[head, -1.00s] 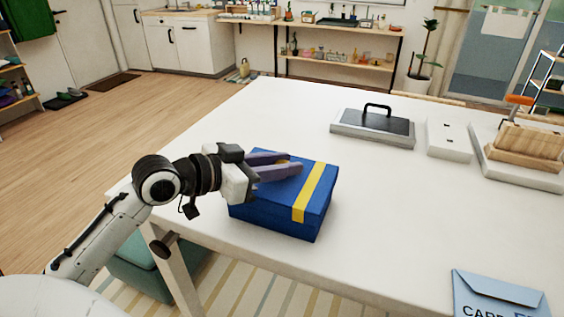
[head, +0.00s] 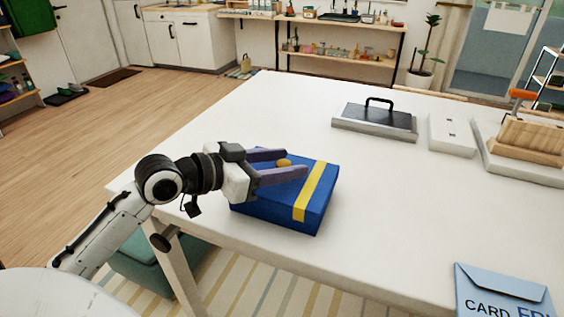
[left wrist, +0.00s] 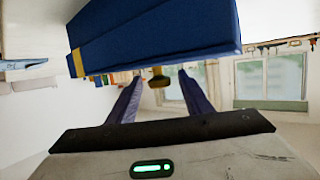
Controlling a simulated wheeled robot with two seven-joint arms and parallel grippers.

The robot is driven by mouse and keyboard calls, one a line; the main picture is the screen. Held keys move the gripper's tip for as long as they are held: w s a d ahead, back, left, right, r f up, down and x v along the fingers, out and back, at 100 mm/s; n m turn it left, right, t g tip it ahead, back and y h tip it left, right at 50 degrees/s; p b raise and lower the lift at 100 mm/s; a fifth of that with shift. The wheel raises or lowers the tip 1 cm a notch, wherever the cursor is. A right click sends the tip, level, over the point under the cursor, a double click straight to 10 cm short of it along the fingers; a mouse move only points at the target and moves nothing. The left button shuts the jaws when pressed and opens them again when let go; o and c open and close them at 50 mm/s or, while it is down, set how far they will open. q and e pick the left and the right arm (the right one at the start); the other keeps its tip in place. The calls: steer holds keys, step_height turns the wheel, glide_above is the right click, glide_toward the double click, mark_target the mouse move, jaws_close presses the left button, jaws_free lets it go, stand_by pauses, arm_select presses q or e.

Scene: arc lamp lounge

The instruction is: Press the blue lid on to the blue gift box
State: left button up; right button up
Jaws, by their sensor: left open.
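The blue gift box (head: 270,212) stands upright near the table's front left edge. The blue lid (head: 292,185), with a yellow band across it, lies on top of the box. I cannot tell from here whether there is a gap between them. A small yellow knob (head: 284,162) stands on the lid. My left gripper (head: 296,163) is open over the lid, its two purple fingers on either side of the knob and apart from it. In the left wrist view the knob (left wrist: 158,80) shows between the fingertips, beside the blue lid (left wrist: 150,35). My right gripper is not in view.
A grey tray with a black handle (head: 378,118), a white plate (head: 452,135) and a wooden block with an orange handle (head: 530,138) stand at the back right. A blue card envelope (head: 500,292) is at the front right. The middle of the white table (head: 400,200) is clear.

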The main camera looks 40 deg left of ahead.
arm_select(q)
steer(key=v, duration=1)
steer(key=shift+b, duration=0.45)
steer(key=shift+s, duration=0.1)
